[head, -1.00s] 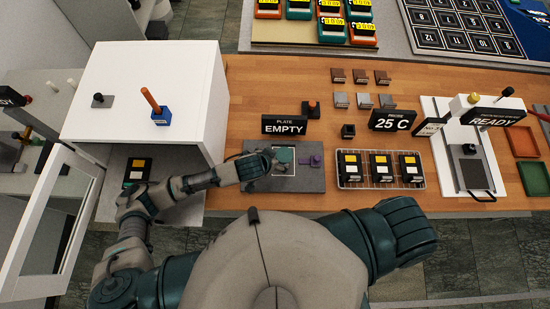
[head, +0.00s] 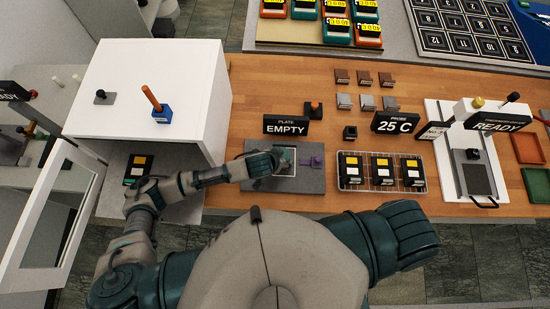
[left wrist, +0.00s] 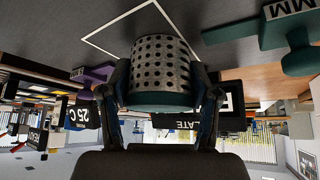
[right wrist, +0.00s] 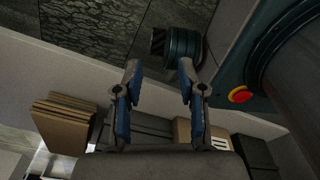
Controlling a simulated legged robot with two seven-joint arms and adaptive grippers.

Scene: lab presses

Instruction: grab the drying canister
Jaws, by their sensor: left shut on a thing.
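The drying canister (left wrist: 161,65) is a perforated metal cylinder with teal ends, filling the middle of the left wrist view. My left gripper (left wrist: 160,95) is shut on it, one finger on each side. In the head view my left gripper (head: 270,163) is over the grey plate (head: 258,187), by its white square outline, and largely hides the canister there. I cannot tell whether the canister still touches the plate. My right gripper (right wrist: 158,85) is open and empty in the right wrist view; its fingers are not visible in the head view.
A purple piece (head: 317,162) sits on the plate's right side. An "EMPTY" sign (head: 286,125) stands behind. A wire rack (head: 381,184) with black boxes is to the right. A white cabinet (head: 140,85) with an open door (head: 45,215) is left.

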